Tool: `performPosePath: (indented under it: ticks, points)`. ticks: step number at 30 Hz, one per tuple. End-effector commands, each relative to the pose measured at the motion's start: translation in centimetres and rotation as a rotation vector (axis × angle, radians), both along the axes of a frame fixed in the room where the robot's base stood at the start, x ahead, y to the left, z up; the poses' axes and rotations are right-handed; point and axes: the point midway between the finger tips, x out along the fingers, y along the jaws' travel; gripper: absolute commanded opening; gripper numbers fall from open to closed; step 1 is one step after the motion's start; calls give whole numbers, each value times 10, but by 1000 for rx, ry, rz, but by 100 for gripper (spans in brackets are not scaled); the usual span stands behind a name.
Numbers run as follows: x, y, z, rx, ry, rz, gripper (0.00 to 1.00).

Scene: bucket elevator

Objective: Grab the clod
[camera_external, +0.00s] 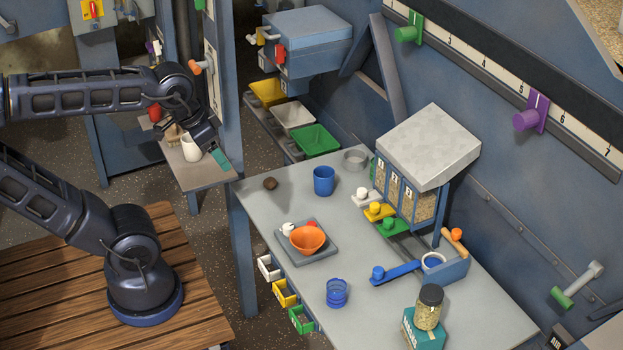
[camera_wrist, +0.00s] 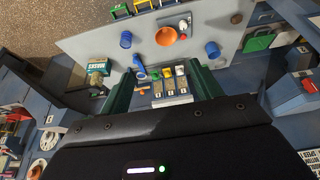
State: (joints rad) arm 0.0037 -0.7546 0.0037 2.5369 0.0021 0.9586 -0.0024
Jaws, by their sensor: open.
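The clod (camera_external: 270,183) is a small dark brown lump on the grey table (camera_external: 258,215), near its left corner and left of a blue cup (camera_external: 324,180). In the wrist view the clod (camera_wrist: 236,18) is a small brown spot near the top, right of centre. My gripper (camera_external: 221,158) is in the air to the upper left of the clod, apart from it. In the wrist view my gripper (camera_wrist: 163,82) shows two green fingers spread wide with nothing held between them.
An orange bowl (camera_external: 307,240) stands on a grey scale plate. A blue jar (camera_external: 337,293), a dispenser with a grey lid (camera_external: 428,145) and a grain jar on a teal box (camera_external: 423,330) stand farther right. The tabletop around the clod is clear.

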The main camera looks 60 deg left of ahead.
Motion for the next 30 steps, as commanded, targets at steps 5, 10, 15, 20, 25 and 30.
performPosePath:
  ticks: [5,10,15,20,25,30]
  points:
    - [0,0,0,0,0,0,63]
    - [3,2,0,7,4,-6,63]
    - [26,11,-1,50,31,-53,63]
    - [60,28,-7,111,72,-136,63]
    - [95,50,-17,165,119,-228,63]
    - [129,76,-32,208,166,-325,63]
